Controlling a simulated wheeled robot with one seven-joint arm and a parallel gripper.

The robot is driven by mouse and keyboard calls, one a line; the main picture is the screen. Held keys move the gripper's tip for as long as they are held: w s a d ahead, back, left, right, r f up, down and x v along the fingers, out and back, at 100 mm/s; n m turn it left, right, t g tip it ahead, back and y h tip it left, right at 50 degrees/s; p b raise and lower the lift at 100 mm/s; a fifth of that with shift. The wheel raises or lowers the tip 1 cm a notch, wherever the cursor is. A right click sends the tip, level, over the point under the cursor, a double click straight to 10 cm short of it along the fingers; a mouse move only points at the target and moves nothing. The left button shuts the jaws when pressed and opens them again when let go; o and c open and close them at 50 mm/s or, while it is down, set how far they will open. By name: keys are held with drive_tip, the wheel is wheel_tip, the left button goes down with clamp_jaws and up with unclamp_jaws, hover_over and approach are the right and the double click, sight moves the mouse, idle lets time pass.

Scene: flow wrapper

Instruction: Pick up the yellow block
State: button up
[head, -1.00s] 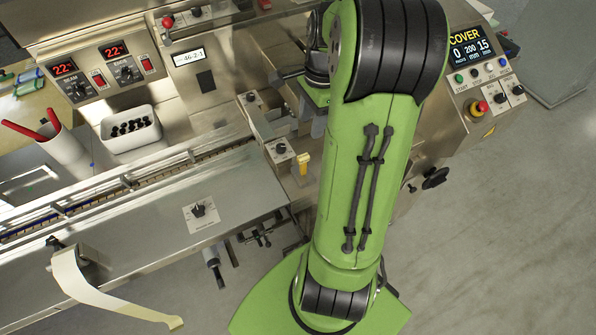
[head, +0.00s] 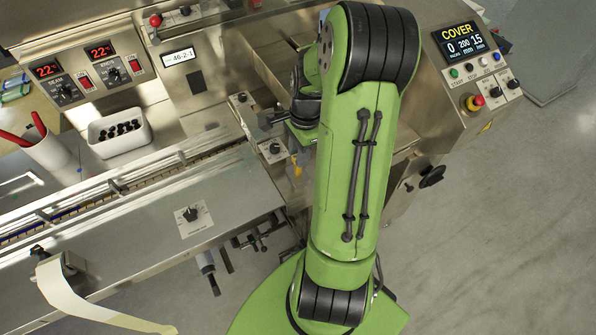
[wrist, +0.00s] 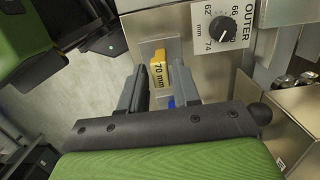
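The yellow block (wrist: 158,73), marked "70 mm", shows in the wrist view against a steel face of the machine. My gripper (wrist: 161,68) is open, with one dark finger on each side of the block. Contact between the fingers and the block cannot be made out. In the head view only a small part of the yellow block (head: 297,169) shows, beside and below my gripper. My green arm hides much of the area around it.
A dial marked "OUTER" (wrist: 222,29) sits right of the block. A small blue piece (wrist: 171,102) lies close to the fingers. In the head view a steel dial box (head: 270,150) stands left of the block. A white bin (head: 119,132) is farther left.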

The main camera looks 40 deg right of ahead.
clamp_jaws()
wheel_tip(320, 180, up, 10)
drive_tip(key=p, duration=0.2)
